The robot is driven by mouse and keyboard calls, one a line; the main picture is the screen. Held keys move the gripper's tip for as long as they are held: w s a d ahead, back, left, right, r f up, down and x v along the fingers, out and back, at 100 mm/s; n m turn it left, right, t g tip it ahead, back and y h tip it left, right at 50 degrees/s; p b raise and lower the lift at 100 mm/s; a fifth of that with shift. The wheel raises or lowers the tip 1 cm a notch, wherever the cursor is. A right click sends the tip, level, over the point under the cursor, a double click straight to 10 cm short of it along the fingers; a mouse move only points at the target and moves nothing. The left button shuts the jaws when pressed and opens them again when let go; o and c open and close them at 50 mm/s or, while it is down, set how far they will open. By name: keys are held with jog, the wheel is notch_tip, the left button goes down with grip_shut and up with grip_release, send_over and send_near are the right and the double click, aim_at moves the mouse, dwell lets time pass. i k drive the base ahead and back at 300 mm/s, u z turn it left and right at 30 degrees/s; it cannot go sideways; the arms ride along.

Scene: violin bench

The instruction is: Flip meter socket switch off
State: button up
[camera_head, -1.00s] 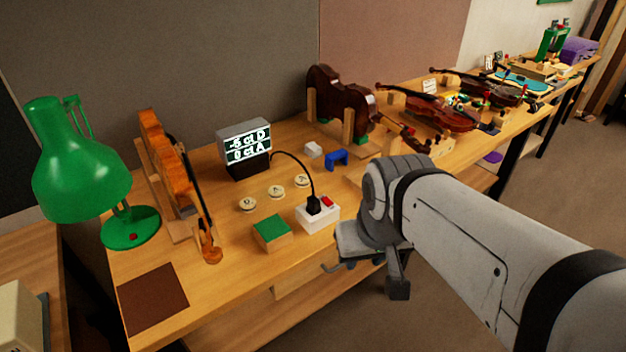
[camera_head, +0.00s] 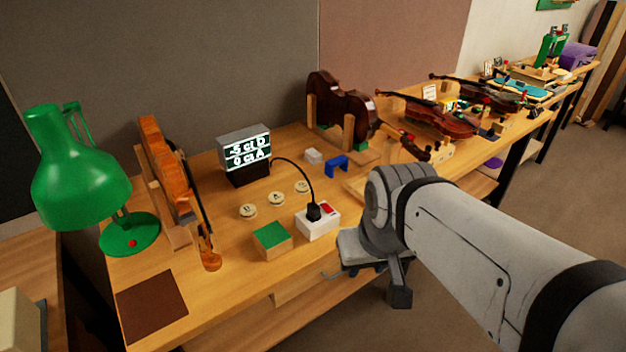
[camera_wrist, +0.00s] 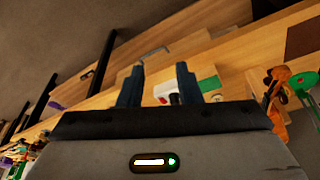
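The meter socket (camera_head: 318,224) is a white box near the front edge of the bench, with a red switch (camera_head: 328,209) on top and a black plug (camera_head: 313,211) in it. A black cord runs from the plug to the lit meter (camera_head: 245,152). In the wrist view the socket (camera_wrist: 166,88) and its red switch (camera_wrist: 162,99) show between the two dark fingers. My gripper (camera_wrist: 158,82) is open and empty, apart from the socket.
A green-topped block (camera_head: 272,238) stands left of the socket. Several round lettered discs (camera_head: 275,198) lie behind it. A green lamp (camera_head: 80,180) and upright violin stand at left.

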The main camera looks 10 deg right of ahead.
aim_at(326, 206)
jog(key=k, duration=1.35)
jog(key=u, duration=0.3)
jog(key=i, duration=1.95)
jog(key=z, duration=0.5)
jog(key=k, duration=0.95)
jog(key=z, duration=0.2)
jog(key=i, duration=0.95)
jog(key=u, duration=0.05)
